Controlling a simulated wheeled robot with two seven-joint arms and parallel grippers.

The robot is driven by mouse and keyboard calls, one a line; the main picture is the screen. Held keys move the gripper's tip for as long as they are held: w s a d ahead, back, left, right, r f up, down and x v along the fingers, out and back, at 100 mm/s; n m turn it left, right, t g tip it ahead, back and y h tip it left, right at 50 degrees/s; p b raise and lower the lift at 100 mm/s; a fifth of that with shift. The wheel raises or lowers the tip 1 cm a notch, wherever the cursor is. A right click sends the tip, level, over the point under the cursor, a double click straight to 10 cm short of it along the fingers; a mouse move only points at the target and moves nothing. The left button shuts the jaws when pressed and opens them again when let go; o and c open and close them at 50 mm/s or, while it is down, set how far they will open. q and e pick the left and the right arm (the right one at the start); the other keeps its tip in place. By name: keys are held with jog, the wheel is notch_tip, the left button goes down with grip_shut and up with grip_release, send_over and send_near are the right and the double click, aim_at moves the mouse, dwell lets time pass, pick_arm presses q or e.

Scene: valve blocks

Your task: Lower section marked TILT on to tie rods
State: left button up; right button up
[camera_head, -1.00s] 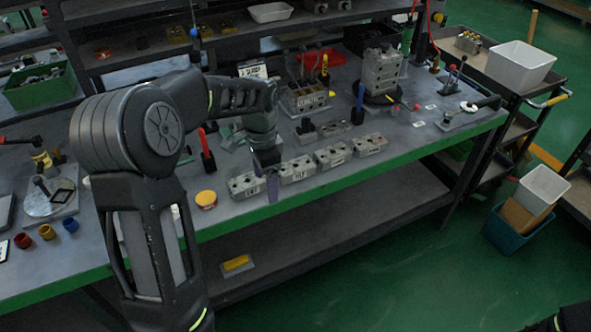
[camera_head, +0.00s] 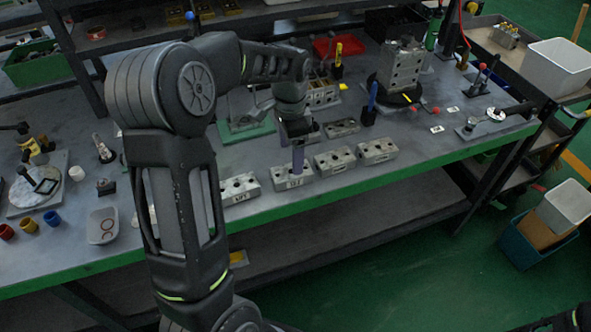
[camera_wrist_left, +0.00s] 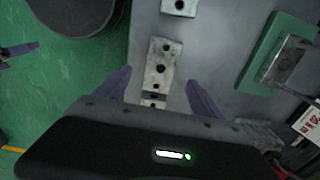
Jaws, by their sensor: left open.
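The section whose small label seems to read TILT (camera_head: 292,177) is second from the left in a front row of grey valve blocks on the bench. Contact cannot be told. A stack of grey sections (camera_head: 401,65) stands on a round dark base at the back right; tie rods are too small to make out.
The section marked LIFT (camera_head: 240,189) is left of TILT, and two more blocks (camera_head: 335,161) (camera_head: 377,151) are to its right. Loose grey parts (camera_head: 341,128) lie behind the row. A blue-handled tool (camera_head: 371,100) stands near the stack. The green bench edge runs in front.

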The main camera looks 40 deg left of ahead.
aim_at(291, 171)
pick_arm(q)
jog(key=shift+f, duration=1.35)
jog(key=shift+f, duration=0.1)
notch_tip(291, 171, down, 5)
jog(key=shift+w+p, duration=0.1)
jog(key=shift+p, duration=0.7)
jog(key=shift+c, duration=0.6)
grip_shut()
